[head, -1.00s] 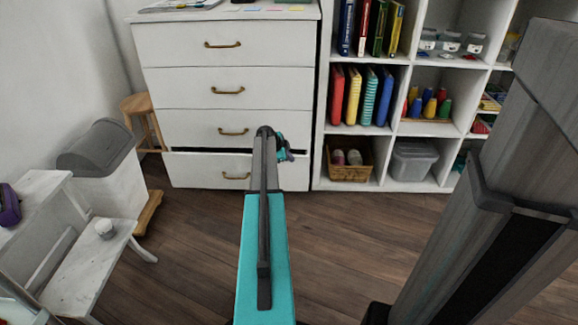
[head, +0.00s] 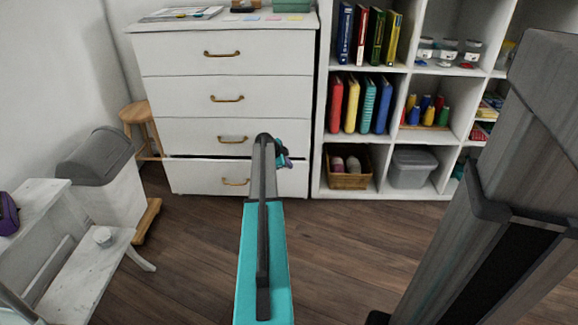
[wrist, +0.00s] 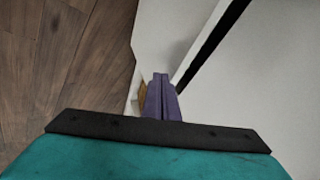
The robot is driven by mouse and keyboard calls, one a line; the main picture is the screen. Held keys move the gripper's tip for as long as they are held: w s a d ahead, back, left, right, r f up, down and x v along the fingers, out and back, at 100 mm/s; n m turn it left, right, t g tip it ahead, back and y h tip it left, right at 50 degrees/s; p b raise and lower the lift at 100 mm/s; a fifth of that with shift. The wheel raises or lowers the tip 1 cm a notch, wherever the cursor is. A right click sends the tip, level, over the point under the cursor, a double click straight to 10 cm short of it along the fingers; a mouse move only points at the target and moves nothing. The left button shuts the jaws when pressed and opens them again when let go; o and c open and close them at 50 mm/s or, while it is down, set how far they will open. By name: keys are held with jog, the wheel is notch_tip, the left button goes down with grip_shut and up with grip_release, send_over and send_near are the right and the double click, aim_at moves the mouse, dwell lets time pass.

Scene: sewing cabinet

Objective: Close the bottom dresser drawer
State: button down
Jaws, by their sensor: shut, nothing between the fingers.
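The white dresser (head: 190,90) stands ahead in the head view. My arm hides part of the drawer's right side in the head view. My gripper (wrist: 162,88) has its purple fingers shut with nothing between them. In the wrist view the fingers are close to the white drawer front (wrist: 165,40); I cannot tell whether they touch it. A bit of brass handle shows just left of them. In the head view the wrist end is near the drawer's right part.
A white cubby shelf (head: 321,120) with books and baskets stands right of the dresser. A grey-lidded bin (head: 105,185), a wooden stool (head: 140,118) and a low white bench (head: 85,260) are at the left. The wooden floor (head: 190,250) before the dresser is clear.

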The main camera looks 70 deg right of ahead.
jog(key=a+r+p, duration=0.3)
jog(key=a+r, duration=0.5)
jog(key=a, duration=0.1)
jog(key=shift+w, duration=0.4)
jog(key=shift+w+d, duration=0.1)
jog(key=shift+d, duration=0.05)
jog(key=w+d+r+n+t+h+b, duration=0.1)
jog(key=w+d+r+n+t+h, duration=0.15)
jog(key=w+r+t+h, duration=0.45)
jog(key=s+a+f+m+h+b, duration=0.1)
jog(key=s+a+f+m+b, duration=0.1)
jog(key=s+f, duration=0.7)
jog(key=s+a+f+m+h+b, duration=0.2)
jog(key=s+a+f+b, duration=0.1)
jog(key=s+f, duration=0.6)
jog(key=shift+a+t+b, duration=0.4)
jog(key=shift+b, duration=0.4)
